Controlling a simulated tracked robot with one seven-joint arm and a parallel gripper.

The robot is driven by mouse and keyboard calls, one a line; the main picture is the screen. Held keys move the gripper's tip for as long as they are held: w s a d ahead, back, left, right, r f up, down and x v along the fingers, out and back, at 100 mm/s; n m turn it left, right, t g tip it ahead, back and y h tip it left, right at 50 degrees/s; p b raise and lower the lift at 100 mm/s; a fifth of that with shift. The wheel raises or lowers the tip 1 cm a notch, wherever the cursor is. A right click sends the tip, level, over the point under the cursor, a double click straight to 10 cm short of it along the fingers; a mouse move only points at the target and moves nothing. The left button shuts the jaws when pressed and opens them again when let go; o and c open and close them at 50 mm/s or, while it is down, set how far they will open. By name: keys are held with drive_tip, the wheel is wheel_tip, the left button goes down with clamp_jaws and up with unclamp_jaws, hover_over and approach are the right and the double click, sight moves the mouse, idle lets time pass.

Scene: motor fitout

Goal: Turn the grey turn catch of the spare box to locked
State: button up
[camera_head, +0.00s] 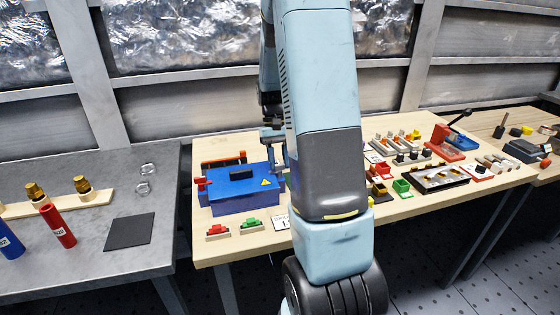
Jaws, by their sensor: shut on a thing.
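My gripper (279,166) points down at the box's back right edge, partly behind my arm. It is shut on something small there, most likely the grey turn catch. The catch itself cannot be made out, so its turn position is hidden.
Red (218,230) and green (252,223) parts lie before the box. My arm blocks the table's middle. Several small parts, a black tray (440,178) and a red lever press (453,142) stand at right. A grey table (80,265) with cylinders is at left.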

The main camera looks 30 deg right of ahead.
idle(0.4)
drive_tip(key=o, duration=1)
drive_tip(key=shift+o, duration=0.2)
drive_tip(key=shift+w+r, duration=0.1)
drive_tip(key=shift+r, duration=0.05)
drive_tip(key=v, duration=1.3)
drive_tip(key=shift+r, duration=0.2)
drive_tip(key=shift+d, duration=0.1)
drive_tip(key=s+a+r+n+t+h, duration=0.1)
drive_tip(key=s+a+r+t, duration=0.3)
drive_tip(key=s+a+r, duration=0.5)
drive_tip(key=s+a+n+t, duration=0.2)
drive_tip(key=s+a+t, duration=0.4)
drive_tip(key=s, duration=0.8)
drive_tip(key=shift+a+f, duration=0.2)
drive_tip(key=shift+a, duration=1)
